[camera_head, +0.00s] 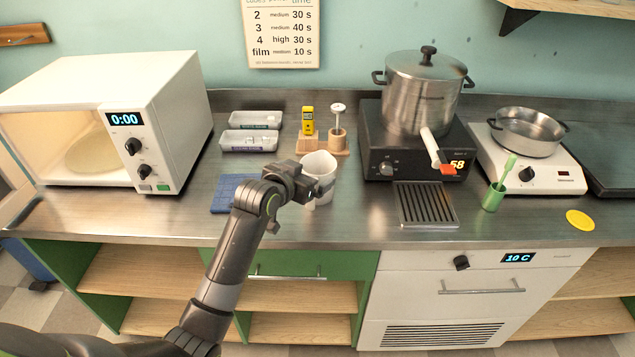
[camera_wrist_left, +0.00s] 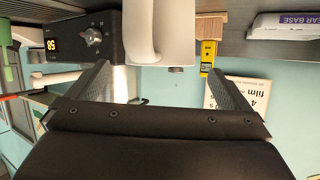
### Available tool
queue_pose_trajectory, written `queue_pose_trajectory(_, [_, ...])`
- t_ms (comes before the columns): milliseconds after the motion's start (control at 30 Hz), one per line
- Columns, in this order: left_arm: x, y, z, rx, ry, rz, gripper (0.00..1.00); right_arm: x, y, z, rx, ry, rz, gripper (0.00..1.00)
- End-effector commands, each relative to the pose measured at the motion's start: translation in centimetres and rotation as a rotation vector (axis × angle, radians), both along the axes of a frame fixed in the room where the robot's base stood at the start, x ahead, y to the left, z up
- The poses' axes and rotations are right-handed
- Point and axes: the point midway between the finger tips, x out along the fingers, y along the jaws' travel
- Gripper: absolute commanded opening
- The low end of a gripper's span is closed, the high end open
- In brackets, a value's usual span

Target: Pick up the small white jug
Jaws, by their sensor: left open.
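The small white jug (camera_head: 319,164) stands on the steel counter, left of the black hotplate, and my left gripper (camera_head: 312,187) is in front of it and hides part of its side. In the left wrist view the jug (camera_wrist_left: 174,35) shows upside down, its handle (camera_wrist_left: 140,30) towards the camera. My left gripper (camera_wrist_left: 160,78) is open there, its two fingers spread wide with the jug between and beyond their tips. I cannot tell whether a finger touches it. My right gripper is not in view.
A blue mat (camera_head: 233,192) lies left of the jug. Two white trays (camera_head: 249,140), a yellow device (camera_head: 308,121) and a wooden stand (camera_head: 337,143) are behind it. The hotplate (camera_head: 374,165) with a steel pot (camera_head: 420,92) and a drain grate (camera_head: 426,204) are to its right.

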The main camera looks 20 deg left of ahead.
Motion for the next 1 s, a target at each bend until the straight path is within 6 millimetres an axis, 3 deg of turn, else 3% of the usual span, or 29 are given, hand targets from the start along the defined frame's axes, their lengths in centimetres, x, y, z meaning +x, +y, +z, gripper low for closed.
queue_pose_trajectory(400, [3.9,-0.6,-1.5,0.000,0.001,0.000,1.00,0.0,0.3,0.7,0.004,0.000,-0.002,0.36])
queue_pose_trajectory(767, [4.6,-0.7,-1.8,0.000,0.000,0.000,1.00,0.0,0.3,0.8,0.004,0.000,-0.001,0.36])
queue_pose_trajectory(1000, [4.6,-0.7,-1.8,0.000,0.000,0.000,0.72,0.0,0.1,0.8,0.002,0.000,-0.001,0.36])
